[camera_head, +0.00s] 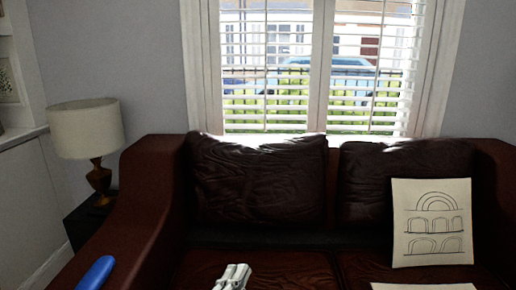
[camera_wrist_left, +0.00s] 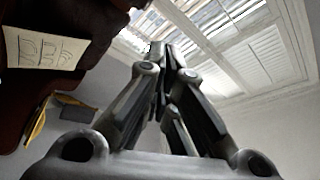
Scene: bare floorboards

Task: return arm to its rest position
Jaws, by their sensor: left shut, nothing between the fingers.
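My left gripper (camera_head: 233,277) shows at the bottom edge of the head view, in front of the sofa seat. Only its pale tip is in that picture. In the left wrist view my left gripper (camera_wrist_left: 165,58) has its fingers together at the tips, with nothing between them. The wrist camera looks upward past the fingers toward the window. My right gripper is not in either view.
A blue object (camera_head: 96,273) lies at the lower left. A lamp (camera_head: 87,130) stands left of the sofa. A shuttered window (camera_head: 315,70) is behind.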

